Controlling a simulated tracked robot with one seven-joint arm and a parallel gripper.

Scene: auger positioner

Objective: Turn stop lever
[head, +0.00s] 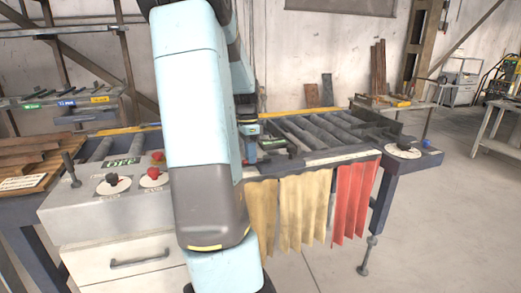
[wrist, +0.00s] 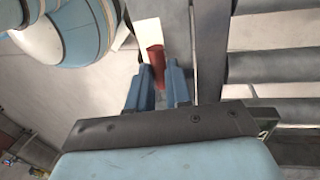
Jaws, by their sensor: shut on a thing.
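My gripper (wrist: 159,82) has its two blue fingers closed around a dark red lever handle (wrist: 157,62) in the wrist view, apparently the stop lever. The handle rises between the fingertips, and a white surface lies just beyond it. Its lower part and its pivot are hidden. In the head view my gripper (head: 249,129) is low at the near edge of the roller bed, partly behind my arm. The lever cannot be made out there.
The roller bed (head: 330,130) extends right of my gripper. Yellow and red strips (head: 305,210) hang below its front edge. A grey cabinet (head: 110,215) at left carries a black knob (head: 112,179) and a red knob (head: 153,173). Open floor lies at right.

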